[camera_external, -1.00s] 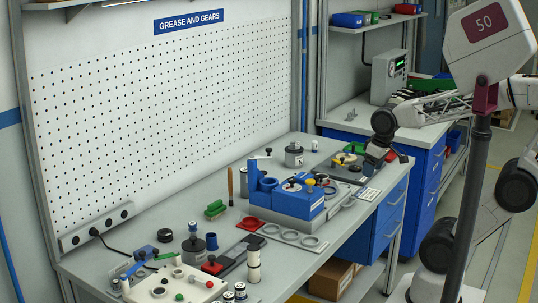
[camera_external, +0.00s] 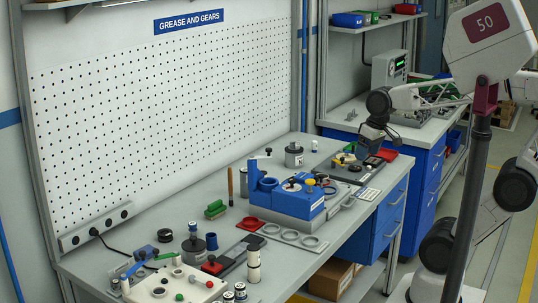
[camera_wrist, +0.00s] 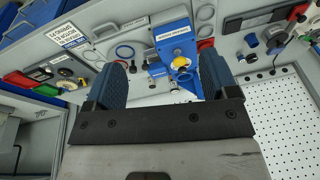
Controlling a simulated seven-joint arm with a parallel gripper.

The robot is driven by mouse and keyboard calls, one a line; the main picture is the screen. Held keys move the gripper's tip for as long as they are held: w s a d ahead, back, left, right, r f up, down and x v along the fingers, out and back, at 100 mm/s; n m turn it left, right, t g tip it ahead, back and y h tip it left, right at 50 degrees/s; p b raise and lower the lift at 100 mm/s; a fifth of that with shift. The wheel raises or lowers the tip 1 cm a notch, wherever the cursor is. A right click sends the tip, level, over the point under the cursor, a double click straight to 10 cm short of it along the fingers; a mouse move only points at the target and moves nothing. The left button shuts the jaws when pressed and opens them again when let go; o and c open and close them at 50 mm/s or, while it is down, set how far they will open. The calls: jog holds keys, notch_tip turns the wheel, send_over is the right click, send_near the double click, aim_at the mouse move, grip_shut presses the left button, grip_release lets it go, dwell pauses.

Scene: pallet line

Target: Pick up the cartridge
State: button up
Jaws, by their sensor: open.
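My gripper (camera_external: 369,149) is above the right part of the bench, over the dark fixture. In the wrist view its two blue-grey fingers (camera_wrist: 162,75) are spread apart with nothing held between them. I cannot tell for certain which part is the cartridge. A pale upright cylinder with dark bands (camera_external: 254,266) stands near the bench's front left, well away from my gripper. A small dark blue cylinder (camera_external: 211,241) stands behind it to the left.
A blue fixture (camera_external: 290,203) with a yellow knob stands mid-bench; it also shows in the wrist view (camera_wrist: 174,38). A grey plate with rings (camera_external: 290,237) lies in front. A dark fixture (camera_external: 345,171) and red tray (camera_external: 387,155) are near my gripper. The pegboard (camera_external: 165,120) rises behind.

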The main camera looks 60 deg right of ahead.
jog(key=w+r+m+t+y, duration=0.25)
jog(key=w+m+y, duration=0.35)
jog(key=w+m, duration=1.3)
jog(key=w+d+f+m+t+y, duration=0.1)
jog(key=w+d+f+m+t, duration=0.3)
jog(key=w, duration=1)
jog(key=w+d+r+m+t+y, duration=0.1)
jog(key=w+d+m+y, duration=0.35)
jog(key=w, duration=1.05)
jog(key=n+h, duration=0.2)
jog(key=h, duration=0.1)
send_near(246, 183)
jog(key=w, duration=0.3)
jog(key=shift+d+f+m, duration=0.15)
jog(key=shift+d+m, duration=0.1)
jog(key=shift+d, duration=0.05)
jog(key=shift+w, duration=0.1)
jog(key=shift+x, duration=1.2)
jog(key=shift+a+f, duration=0.1)
